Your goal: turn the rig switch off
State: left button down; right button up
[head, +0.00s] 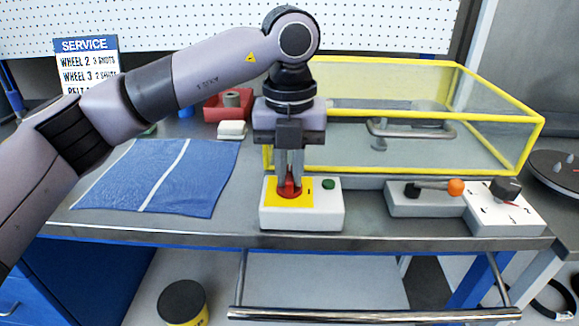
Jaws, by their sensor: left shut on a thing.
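A white switch box (301,218) stands near the front edge of the bench. It has a yellow plate (272,197), a red knob (289,191) and a green button (328,184) to the right. My left gripper (290,180) points straight down over the box and is shut on the red knob, its fingers covering the knob's upper part. I cannot tell which position the knob is in. My right gripper is not in view.
A yellow-framed clear guard (480,118) with a metal handle stands behind and right. An orange-tipped lever (456,187) and a white dial box (506,213) sit right. A blue cloth (190,180) lies left. A red bin (229,105) and white block (232,129) stand behind.

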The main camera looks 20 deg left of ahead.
aim_at(289, 174)
pick_arm(q)
jog(key=shift+w+r, duration=0.1)
jog(key=c, duration=1.1)
grip_release()
jog(key=shift+c, duration=0.2)
notch_tip(289, 174, up, 7)
jog(key=shift+r, duration=0.1)
